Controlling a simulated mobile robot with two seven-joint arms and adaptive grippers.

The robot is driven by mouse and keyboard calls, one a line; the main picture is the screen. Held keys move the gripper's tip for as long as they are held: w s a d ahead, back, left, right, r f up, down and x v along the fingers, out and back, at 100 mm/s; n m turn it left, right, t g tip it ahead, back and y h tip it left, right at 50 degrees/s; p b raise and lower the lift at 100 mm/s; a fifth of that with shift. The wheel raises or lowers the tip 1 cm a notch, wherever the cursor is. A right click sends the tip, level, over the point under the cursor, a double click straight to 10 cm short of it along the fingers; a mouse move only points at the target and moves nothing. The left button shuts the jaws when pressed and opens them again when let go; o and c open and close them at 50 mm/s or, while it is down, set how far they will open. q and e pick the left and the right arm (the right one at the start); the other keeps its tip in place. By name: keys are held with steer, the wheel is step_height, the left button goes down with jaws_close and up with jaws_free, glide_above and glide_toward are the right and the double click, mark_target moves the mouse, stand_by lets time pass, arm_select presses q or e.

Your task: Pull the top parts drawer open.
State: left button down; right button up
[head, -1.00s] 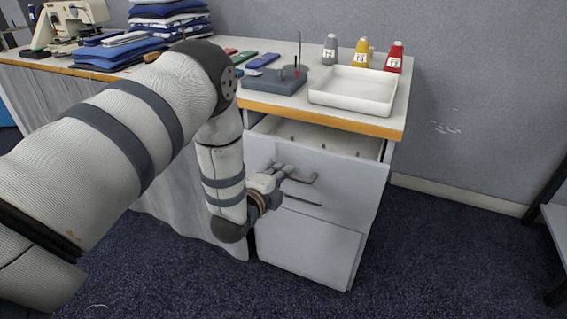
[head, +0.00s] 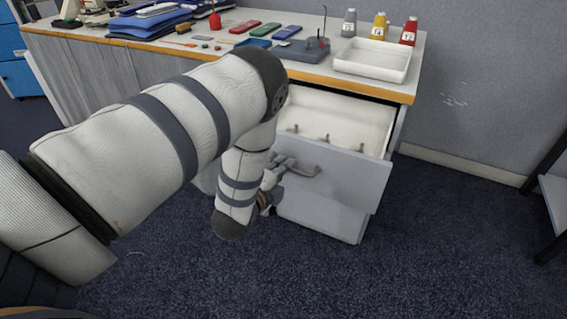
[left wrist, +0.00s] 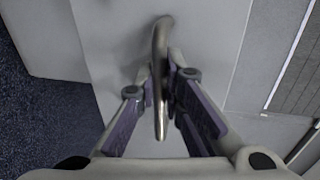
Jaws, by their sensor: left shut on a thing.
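The top parts drawer (head: 345,178) of the white cabinet under the table's right end stands well open in the head view. Its inside shows, with a few small upright pegs or dividers. My left gripper (head: 280,172) is at the drawer front, partly hidden by my own forearm. In the left wrist view my left gripper (left wrist: 164,88) is shut on the drawer's curved metal handle (left wrist: 161,40), with a finger on each side of it. The right gripper is in neither view.
The table (head: 300,69) holds a white tray (head: 372,62), grey, yellow and red thread cones (head: 379,27), a grey tool stand (head: 302,48) and blue folded cloth (head: 150,22). A dark shelf stand (head: 555,195) is at the right. The carpet before the drawer is clear.

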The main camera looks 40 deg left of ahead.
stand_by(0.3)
arm_select(q)
steer(key=c, duration=1.7)
jaws_free()
steer(key=shift+d, duration=0.1)
steer(key=shift+s, duration=0.1)
steer(key=v, duration=1.2)
